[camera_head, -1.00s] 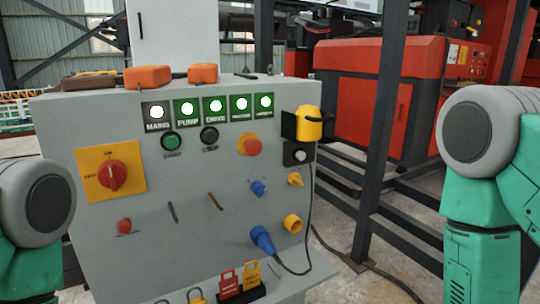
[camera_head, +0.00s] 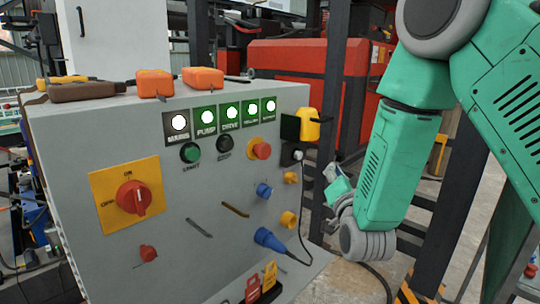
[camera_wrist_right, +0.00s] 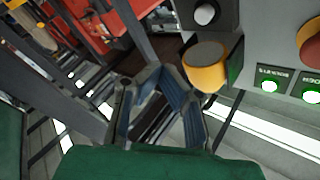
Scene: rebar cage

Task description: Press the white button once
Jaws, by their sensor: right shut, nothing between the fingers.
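The white button (camera_head: 298,155) sits on a small black box at the right edge of the grey control panel, just below a yellow cylindrical fitting (camera_head: 308,125). In the right wrist view the round white button (camera_wrist_right: 205,13) shows on its dark plate at the top, beyond the yellow fitting (camera_wrist_right: 205,66). My right gripper (camera_head: 332,173) is to the right of the button, apart from it, and partly hidden by its own arm. In the right wrist view my right gripper (camera_wrist_right: 160,70) is shut and empty, with its fingers left of the yellow fitting. My left gripper is out of view.
The grey panel (camera_head: 90,140) carries lit green indicators (camera_head: 230,115), a red-orange mushroom knob (camera_head: 262,151), a red rotary switch (camera_head: 133,197) and a blue plug with cable (camera_head: 268,238). A dark post (camera_head: 345,120) stands behind my right arm. Orange tools lie on top.

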